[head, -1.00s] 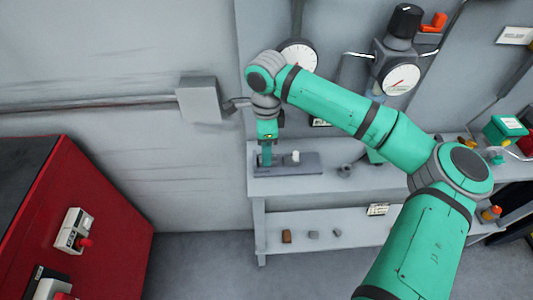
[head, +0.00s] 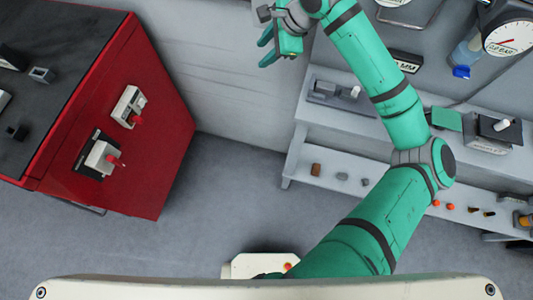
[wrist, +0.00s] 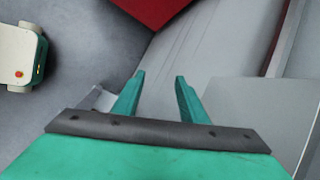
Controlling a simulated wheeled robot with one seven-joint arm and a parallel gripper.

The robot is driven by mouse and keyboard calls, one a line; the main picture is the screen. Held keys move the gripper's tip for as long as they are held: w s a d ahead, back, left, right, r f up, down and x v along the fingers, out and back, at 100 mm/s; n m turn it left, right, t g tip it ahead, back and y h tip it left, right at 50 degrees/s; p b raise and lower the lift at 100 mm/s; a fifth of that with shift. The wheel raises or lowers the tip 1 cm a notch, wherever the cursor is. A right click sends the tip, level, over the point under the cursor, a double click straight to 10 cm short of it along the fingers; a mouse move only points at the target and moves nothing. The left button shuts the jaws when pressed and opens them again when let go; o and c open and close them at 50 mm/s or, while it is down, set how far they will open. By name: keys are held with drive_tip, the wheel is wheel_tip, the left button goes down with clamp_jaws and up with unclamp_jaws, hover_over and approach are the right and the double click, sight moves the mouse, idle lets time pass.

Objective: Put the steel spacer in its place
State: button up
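My gripper (head: 264,48) is open and empty, raised to the left of the grey bench and pointing left in the head view. In the wrist view, its two green fingers (wrist: 160,78) stand apart with nothing between them. I cannot tell for sure which part is the steel spacer. Two small grey parts, one (head: 341,176) beside the other (head: 365,181), lie on the lower shelf. A dark grey block (head: 325,91) with a white cylinder (head: 355,91) sits on the upper shelf, apart from my gripper.
A red cabinet (head: 160,150) with a dark top and switches stands at the left; a small grey hollow block (head: 42,74) is on its top. A brown block (head: 316,170) lies on the lower shelf. The floor between cabinet and bench is clear.

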drive_tip(key=w+a+r+n+t+y, duration=0.15)
drive_tip(key=a+n+t+y, duration=0.45)
drive_tip(key=a, duration=1.3)
drive_tip(key=s+d+f+m+t+h, duration=0.1)
drive_tip(key=s+d+f+t+h, duration=0.35)
drive_tip(key=s+f, duration=0.5)
drive_tip(key=s+d+f+m+t+h, duration=0.1)
drive_tip(key=s+d+f+t+h, duration=0.3)
drive_tip(key=s+f, duration=0.5)
drive_tip(key=s+d+n, duration=0.3)
drive_tip(key=s+n, duration=0.1)
drive_tip(key=s, duration=0.4)
drive_tip(key=s+d+n+g+h, duration=0.1)
drive_tip(key=s+d+n, duration=0.3)
drive_tip(key=s, duration=0.4)
drive_tip(key=s+d+n+g+h, duration=0.1)
drive_tip(key=s+d+n, duration=0.2)
drive_tip(key=s, duration=0.6)
drive_tip(key=shift+d+r+n, duration=0.25)
drive_tip(key=shift+r+n, duration=0.2)
drive_tip(key=shift+n, duration=0.25)
drive_tip(key=shift+w+g+h, duration=0.2)
drive_tip(key=shift+g+h, duration=0.05)
drive_tip(key=shift+s, duration=0.1)
